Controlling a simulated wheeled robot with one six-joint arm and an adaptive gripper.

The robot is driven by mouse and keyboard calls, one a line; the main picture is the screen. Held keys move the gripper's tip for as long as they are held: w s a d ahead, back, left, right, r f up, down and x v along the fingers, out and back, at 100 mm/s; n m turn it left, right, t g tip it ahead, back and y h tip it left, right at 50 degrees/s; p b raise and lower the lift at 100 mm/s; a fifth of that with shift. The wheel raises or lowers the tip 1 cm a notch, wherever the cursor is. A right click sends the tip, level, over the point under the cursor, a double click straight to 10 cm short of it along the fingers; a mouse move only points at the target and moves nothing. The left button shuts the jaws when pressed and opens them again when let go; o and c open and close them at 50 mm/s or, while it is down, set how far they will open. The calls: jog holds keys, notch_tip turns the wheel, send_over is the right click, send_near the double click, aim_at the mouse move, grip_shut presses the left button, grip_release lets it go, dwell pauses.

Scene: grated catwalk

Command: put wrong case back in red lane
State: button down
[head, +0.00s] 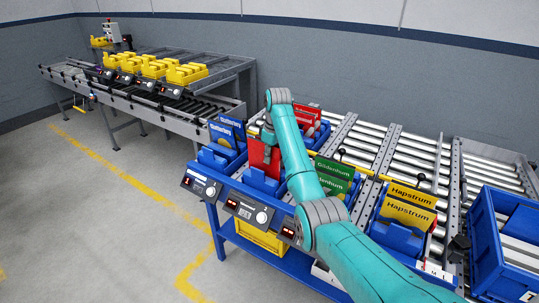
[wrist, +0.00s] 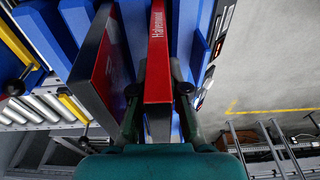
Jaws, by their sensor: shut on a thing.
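My gripper (head: 268,140) is shut on a red case (head: 262,157), held upright just above or at a blue holder (head: 262,181); I cannot tell whether it touches. In the wrist view the held red case (wrist: 158,60), lettered "Halvemond", stands between my two fingers (wrist: 158,105). Another red case (wrist: 105,65) with a dark side stands just left of it. Red cases (head: 306,115) also show behind my arm in the head view. Blue cases (head: 227,131) stand to the left, green cases (head: 333,174) to the right. My arm hides part of the red lane.
Yellow "Hapstrum" cases (head: 409,206) stand further right, beside a blue crate (head: 487,240). Small display boxes (head: 247,208) line the front edge. A yellow bin (head: 260,236) sits below. A second conveyor (head: 150,95) carries yellow bins at the back left. Grey floor (head: 110,210) is clear.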

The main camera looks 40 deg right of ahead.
jog(key=shift+f, duration=0.5)
jog(key=c, duration=0.7)
grip_release()
jog(key=shift+r, duration=4)
jog(key=shift+s, duration=0.1)
